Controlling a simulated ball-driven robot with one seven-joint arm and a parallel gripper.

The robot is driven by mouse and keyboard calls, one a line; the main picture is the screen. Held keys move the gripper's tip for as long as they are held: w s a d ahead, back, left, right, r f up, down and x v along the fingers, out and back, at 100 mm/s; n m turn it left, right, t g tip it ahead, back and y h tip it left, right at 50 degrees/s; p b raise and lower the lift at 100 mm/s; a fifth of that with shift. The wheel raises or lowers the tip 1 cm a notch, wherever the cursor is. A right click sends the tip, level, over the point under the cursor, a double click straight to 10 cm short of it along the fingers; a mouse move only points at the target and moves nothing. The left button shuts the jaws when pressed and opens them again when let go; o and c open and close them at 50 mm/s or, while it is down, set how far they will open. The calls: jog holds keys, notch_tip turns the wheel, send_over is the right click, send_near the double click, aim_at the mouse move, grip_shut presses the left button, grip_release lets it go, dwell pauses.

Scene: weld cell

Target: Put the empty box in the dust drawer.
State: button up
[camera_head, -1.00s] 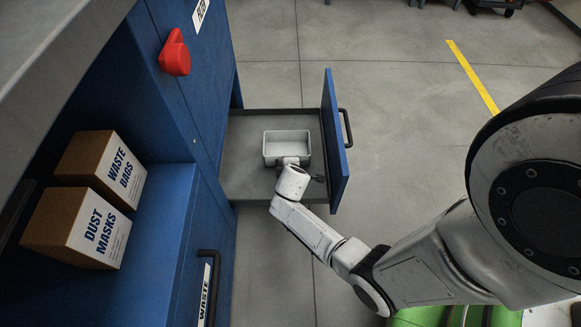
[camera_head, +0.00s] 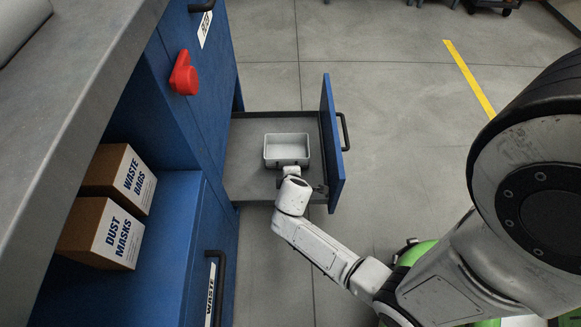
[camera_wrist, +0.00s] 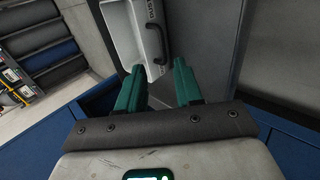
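The empty box (camera_head: 287,149) is a pale grey open tray inside the pulled-out drawer (camera_head: 245,180), on its grey floor. Its inside looks bare. My gripper (camera_head: 290,170) is just in front of the box's near side, low over the drawer's front part. In the wrist view my gripper (camera_wrist: 158,76) has its two teal fingers spread apart with nothing clamped between them. Whether a finger touches the box cannot be told.
The drawer's blue front panel (camera_head: 331,140) with a black handle stands to the right. Boxes marked waste bags (camera_head: 120,180) and dust masks (camera_head: 103,233) sit on a blue shelf at left. Floor right of the drawer is clear.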

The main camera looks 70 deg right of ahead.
jog(key=s+a+r+m+g+y, duration=0.1)
jog(key=s+a+r+m+y, duration=0.1)
jog(key=s+a+r+y, duration=0.2)
jog(key=s+a+r+m+g+y, duration=0.1)
jog(key=s+a+r+m+y, duration=0.2)
jog(key=a+r, duration=0.7)
jog(key=s+a, duration=0.2)
jog(key=a, duration=0.3)
jog(key=shift+r+g+y+p, duration=0.3)
jog(key=shift+r+y+p, duration=0.05)
jog(key=shift+r+y, duration=0.05)
jog(key=shift+a, duration=0.1)
